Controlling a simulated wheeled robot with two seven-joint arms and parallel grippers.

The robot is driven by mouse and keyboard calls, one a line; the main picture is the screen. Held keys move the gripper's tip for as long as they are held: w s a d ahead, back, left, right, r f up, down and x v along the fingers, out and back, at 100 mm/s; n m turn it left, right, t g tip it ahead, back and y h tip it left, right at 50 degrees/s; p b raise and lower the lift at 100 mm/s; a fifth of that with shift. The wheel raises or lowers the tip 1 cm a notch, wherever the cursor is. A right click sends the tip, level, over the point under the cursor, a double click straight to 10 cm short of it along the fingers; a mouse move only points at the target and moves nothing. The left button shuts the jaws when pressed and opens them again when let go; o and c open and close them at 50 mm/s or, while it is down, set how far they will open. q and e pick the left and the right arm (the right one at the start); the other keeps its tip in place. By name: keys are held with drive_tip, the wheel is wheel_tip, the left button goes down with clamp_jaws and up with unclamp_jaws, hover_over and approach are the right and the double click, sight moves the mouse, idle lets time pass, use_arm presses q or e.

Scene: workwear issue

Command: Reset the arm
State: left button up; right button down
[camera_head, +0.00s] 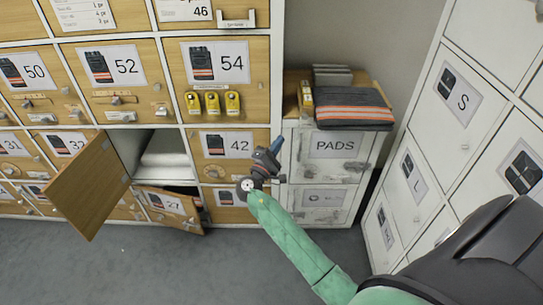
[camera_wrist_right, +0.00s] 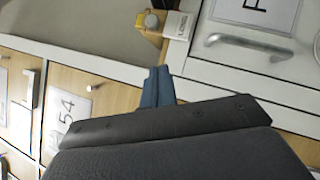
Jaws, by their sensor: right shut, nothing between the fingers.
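My right gripper (camera_head: 276,146) is in front of the lockers, between locker 42 (camera_head: 226,145) and the PADS cabinet (camera_head: 333,148). Its blue fingers are together with nothing between them. The closed fingers also show in the right wrist view (camera_wrist_right: 157,86), pointing up in the picture. The gripper appears clear of the cabinet fronts, though the exact gap is hard to tell. My left gripper is not in view.
A locker door (camera_head: 96,188) stands wide open at left, beside an open compartment (camera_head: 166,160). Lower door 27 (camera_head: 168,205) is ajar. A folded dark garment with orange stripes (camera_head: 353,110) lies on the PADS cabinet. Yellow locks (camera_head: 212,103) hang under 54. Grey floor (camera_head: 160,270) is clear.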

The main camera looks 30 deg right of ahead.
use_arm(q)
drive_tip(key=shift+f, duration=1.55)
use_arm(e)
drive_tip(key=shift+v, duration=2.1)
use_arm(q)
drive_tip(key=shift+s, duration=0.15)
use_arm(e)
drive_tip(key=shift+r, duration=0.1)
